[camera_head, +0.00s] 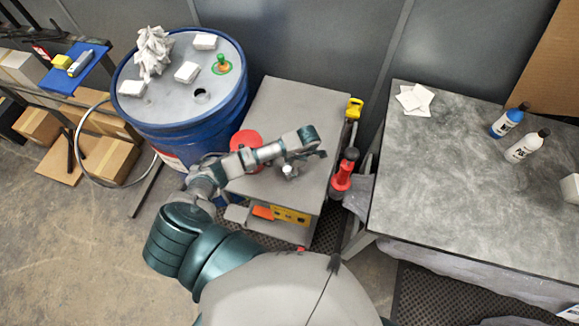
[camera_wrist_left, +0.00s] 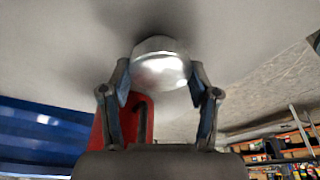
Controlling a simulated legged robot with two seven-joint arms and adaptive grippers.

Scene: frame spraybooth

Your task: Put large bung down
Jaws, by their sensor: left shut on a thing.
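The large bung is a shiny silver, round metal piece held between the two fingers of my left gripper in the left wrist view (camera_wrist_left: 160,68). In the head view my left gripper (camera_head: 298,160) is over the grey top of a small cart (camera_head: 310,105), with a bit of the silver bung (camera_head: 289,170) showing beneath it. The bung is close to the grey surface; I cannot tell whether it touches. The blue drum (camera_head: 205,135) stands left of the cart, with a dark open hole (camera_head: 200,95) in its lid. My right gripper is not in view.
A red round object (camera_head: 245,138) is on the cart beside my left arm. White blocks, crumpled white material (camera_head: 153,50) and a green-and-orange fitting (camera_head: 222,64) sit on the drum. Right stands a grey table (camera_head: 450,180) with bottles. The back of the cart top is clear.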

